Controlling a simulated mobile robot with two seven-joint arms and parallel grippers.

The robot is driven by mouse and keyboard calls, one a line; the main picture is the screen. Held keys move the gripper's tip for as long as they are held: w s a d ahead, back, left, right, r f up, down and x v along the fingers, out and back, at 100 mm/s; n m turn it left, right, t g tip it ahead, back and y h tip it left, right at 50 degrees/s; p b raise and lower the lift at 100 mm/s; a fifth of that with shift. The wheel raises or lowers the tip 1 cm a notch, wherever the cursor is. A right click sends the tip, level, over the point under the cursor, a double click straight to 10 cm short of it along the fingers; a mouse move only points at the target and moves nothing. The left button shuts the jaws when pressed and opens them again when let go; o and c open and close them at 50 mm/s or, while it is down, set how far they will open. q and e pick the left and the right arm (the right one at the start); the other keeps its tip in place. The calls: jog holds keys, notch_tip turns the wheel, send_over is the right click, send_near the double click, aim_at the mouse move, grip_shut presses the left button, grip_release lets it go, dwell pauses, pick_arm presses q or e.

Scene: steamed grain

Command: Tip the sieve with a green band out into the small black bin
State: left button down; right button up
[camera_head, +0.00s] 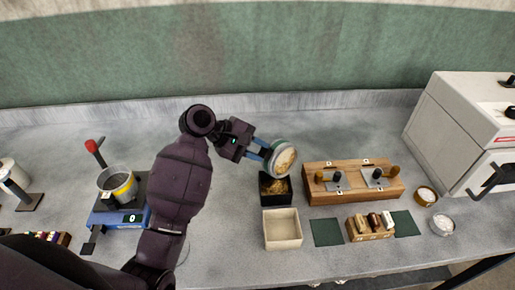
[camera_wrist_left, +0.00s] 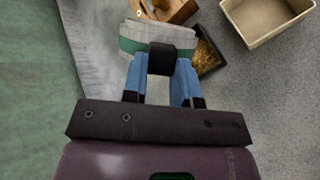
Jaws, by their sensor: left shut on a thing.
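The sieve with a green band (camera_head: 283,160) is a pale round vessel, tilted on its side with its open face towards the front right in the head view. Tan material shows inside its mouth. My right gripper is not in view.
A cream square tray (camera_head: 283,244) stands in front of the bin. A wooden block with fittings (camera_head: 350,197) is close to its right. A white machine (camera_head: 455,125) is far right.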

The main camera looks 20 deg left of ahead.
pick_arm(q)
jog(key=shift+r, duration=0.1)
notch_tip(320, 180, up, 8)
jog(key=m+t+y+b, duration=0.1)
jog(key=m+t+y, duration=0.7)
jog(key=y, duration=0.5)
jog(key=shift+t, duration=0.5)
dwell(0.7)
